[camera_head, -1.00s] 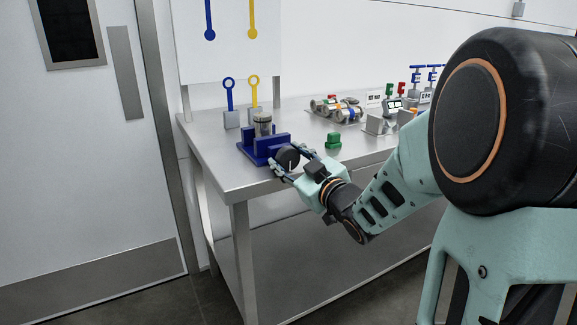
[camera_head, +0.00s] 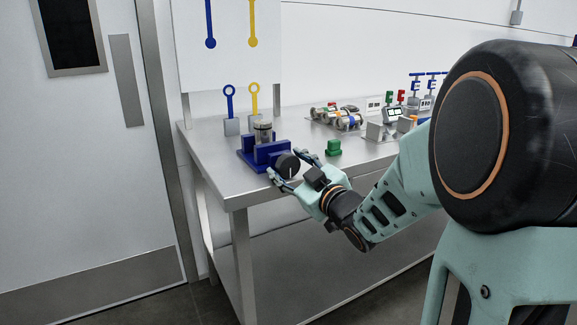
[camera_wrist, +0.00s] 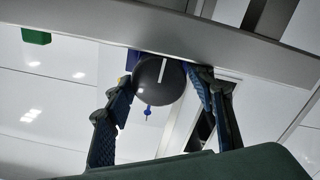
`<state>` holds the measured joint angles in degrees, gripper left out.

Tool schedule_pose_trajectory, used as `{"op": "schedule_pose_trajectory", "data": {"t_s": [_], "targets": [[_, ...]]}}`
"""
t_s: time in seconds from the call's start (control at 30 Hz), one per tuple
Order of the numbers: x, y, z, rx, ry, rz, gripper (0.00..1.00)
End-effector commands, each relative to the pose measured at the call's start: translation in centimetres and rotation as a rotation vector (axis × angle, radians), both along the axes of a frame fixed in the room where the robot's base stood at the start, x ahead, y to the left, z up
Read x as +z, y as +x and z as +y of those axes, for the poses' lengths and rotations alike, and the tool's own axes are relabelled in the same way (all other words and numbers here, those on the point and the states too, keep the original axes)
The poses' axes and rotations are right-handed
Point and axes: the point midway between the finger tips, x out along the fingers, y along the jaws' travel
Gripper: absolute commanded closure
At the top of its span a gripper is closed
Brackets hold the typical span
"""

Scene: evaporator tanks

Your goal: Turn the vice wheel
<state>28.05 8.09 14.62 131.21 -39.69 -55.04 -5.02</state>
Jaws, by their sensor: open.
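The vice wheel is a dark round disc (camera_head: 288,164) with a white line on its face. It sits on the front of a blue vice (camera_head: 252,161), which holds a clear upright cylinder (camera_head: 263,131) and stands near the table's front left corner. My gripper (camera_head: 285,166) is open, with its two fingers around the wheel's sides. In the wrist view, the wheel (camera_wrist: 158,84) shows between the open fingers (camera_wrist: 162,92), its white line near vertical. The left finger is close to its edge. I cannot tell whether either finger touches it. Most of the vice is hidden there.
Valve parts (camera_head: 342,120) and other fixtures are further right. A door (camera_head: 95,180) is at left.

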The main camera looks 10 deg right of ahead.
Motion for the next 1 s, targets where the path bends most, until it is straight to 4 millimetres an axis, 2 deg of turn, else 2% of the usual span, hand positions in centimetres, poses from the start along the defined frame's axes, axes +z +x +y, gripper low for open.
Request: {"op": "schedule_pose_trajectory", "data": {"t_s": [0.5,0.87,0.93,1.0], "targets": [[0.0,-6.5,-2.2,-0.003,-0.002,0.000,0.50],[0.0,-7.1,-2.3,0.000,0.000,0.001,0.50],[0.4,-6.9,-2.5,-0.006,-0.005,-0.004,0.50],[1.8,-6.3,-3.2,-0.023,-0.025,-0.019,0.50]]}}
